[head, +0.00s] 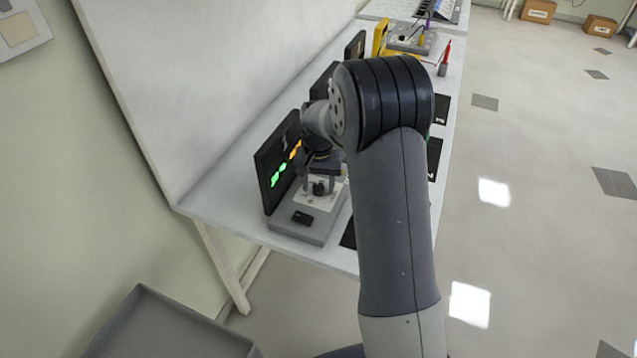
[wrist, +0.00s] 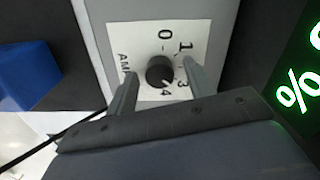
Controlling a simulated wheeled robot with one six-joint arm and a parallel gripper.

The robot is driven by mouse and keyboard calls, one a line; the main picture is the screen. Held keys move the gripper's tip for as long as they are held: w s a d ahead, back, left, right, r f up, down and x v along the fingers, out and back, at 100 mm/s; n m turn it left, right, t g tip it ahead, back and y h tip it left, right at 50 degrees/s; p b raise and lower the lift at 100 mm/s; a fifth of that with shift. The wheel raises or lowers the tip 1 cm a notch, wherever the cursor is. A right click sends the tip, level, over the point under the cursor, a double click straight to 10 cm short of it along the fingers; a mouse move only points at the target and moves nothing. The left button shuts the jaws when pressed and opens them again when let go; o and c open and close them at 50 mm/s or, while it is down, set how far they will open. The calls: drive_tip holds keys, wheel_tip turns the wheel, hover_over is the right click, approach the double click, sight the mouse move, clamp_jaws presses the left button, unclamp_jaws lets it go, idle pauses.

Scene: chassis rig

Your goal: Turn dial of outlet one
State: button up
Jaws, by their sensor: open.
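The dial of the near outlet is a round black knob (wrist: 160,72) on a white plate (wrist: 196,35) with printed numbers around it. My gripper (wrist: 157,85) is open in the wrist view, with one grey finger on each side of the knob; I cannot tell whether either finger touches it. In the head view my gripper (head: 318,185) points down over the grey outlet box (head: 300,228) at the near end of the bench. The knob (head: 319,188) shows small and dark there, partly covered by the gripper.
A black display (head: 272,165) with green and orange figures stands left of the box. A dark block (head: 302,217) sits on the box's near part. More panels and a tool station (head: 410,38) stand farther along the white bench (head: 225,185). A grey bin (head: 165,325) is at lower left.

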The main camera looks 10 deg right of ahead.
sight(318, 186)
drive_tip(key=shift+r, duration=0.1)
wheel_tip(318, 186, up, 11)
drive_tip(key=shift+b, duration=0.4)
drive_tip(key=shift+f, duration=0.2)
wheel_tip(318, 186, down, 11)
drive_tip(key=shift+r+p, duration=0.2)
drive_tip(key=shift+p, duration=0.25)
drive_tip(key=shift+f, duration=0.1)
idle(0.4)
